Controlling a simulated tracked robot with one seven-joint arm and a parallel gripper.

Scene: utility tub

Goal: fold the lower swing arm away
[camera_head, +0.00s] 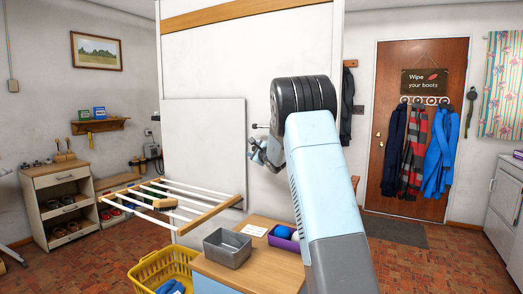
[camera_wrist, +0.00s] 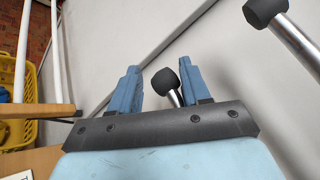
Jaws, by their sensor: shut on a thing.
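Two metal swing arms with black end knobs show in the wrist view. One swing arm (camera_wrist: 166,82) has its knob between my gripper's blue fingers, and my gripper (camera_wrist: 160,82) is shut on it. The other swing arm (camera_wrist: 265,12) is apart at the upper right. In the head view one rod (camera_head: 261,126) sticks out just above my gripper (camera_head: 258,155), so the held one looks to be the lower swing arm. My own arm hides where the swing arms are mounted.
A slatted drying rack (camera_head: 190,188) with a brush (camera_head: 165,203) on it juts out left of my gripper. Below stand a yellow basket (camera_head: 148,272) and a cabinet top with a metal tin (camera_head: 227,247) and a purple tray (camera_head: 283,243). Open floor lies right, before the door (camera_head: 440,75).

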